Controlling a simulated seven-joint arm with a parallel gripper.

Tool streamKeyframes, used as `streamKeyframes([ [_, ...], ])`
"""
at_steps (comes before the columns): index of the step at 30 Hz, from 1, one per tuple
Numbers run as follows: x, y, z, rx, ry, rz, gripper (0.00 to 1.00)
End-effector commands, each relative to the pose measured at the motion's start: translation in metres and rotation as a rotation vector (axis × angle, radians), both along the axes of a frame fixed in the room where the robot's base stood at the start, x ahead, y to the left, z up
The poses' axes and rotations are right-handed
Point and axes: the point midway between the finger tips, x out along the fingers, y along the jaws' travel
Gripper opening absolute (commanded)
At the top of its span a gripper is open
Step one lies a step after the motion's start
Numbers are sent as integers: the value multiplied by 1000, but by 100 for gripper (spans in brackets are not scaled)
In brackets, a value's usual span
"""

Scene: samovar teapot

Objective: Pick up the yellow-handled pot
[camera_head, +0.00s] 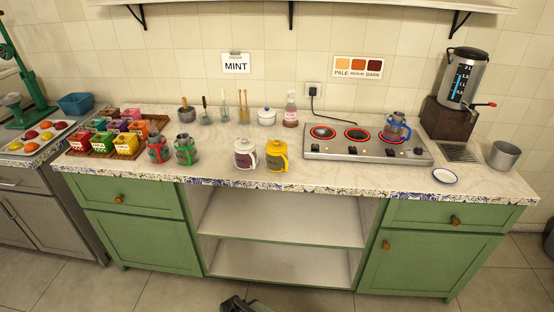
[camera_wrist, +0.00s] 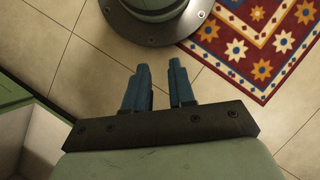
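The yellow-handled pot (camera_head: 277,156) stands upright near the front edge of the counter, in the middle of the head view. A white-handled pot (camera_head: 246,154) stands close to its left. My gripper (camera_wrist: 159,66) shows in the wrist view with its two blue fingers apart and nothing between them. It is over the tiled floor, away from the counter. No pot shows in the wrist view.
Red-handled (camera_head: 158,149) and green-handled (camera_head: 186,150) pots stand further left. A blue-handled pot (camera_head: 396,127) is on the stove (camera_head: 325,147). A small dish (camera_head: 445,175) lies right. A patterned rug (camera_wrist: 262,40) lies on the floor.

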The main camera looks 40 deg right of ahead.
Motion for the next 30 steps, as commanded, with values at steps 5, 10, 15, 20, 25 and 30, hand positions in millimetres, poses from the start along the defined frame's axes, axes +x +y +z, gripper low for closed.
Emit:
streamKeyframes([
  [5,52,-9,26,-6,-95,-20,24],
  [10,97,-18,53,-13,-180,-35,24],
  [15,139,-32,84,-37,-264,-38,24],
  [20,176,-49,117,-78,-340,-28,24],
  [25,212,-71,156,-139,-416,-11,24],
  [30,243,-97,199,-219,-484,9,24],
])
